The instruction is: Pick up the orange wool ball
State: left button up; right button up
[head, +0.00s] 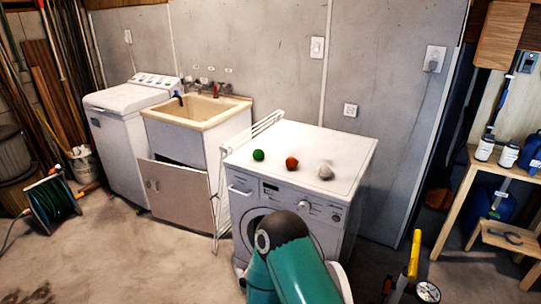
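The orange wool ball (292,163) sits on the white top of the front-loading washing machine (345,160), in the middle of a loose row. A green ball (258,155) is to its left and a pale grey ball (325,172) to its right, each apart from it. A teal arm link of mine with a dark joint rises from the bottom edge in front of the machine, covering part of its front. Neither of my grippers shows in the head view.
A folded white drying rack (219,200) leans against the machine's left side. A sink cabinet (181,186) and top-loading washer (121,150) stand further left. A wooden shelf (460,200) with bottles is at the right. A yellow-handled tool (414,257) stands at the front right.

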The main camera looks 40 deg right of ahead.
aim_at(292, 162)
jog(key=z, duration=0.3)
jog(key=i, duration=1.4)
jog(key=z, duration=1.1)
jog(key=i, duration=0.85)
jog(key=z, duration=0.55)
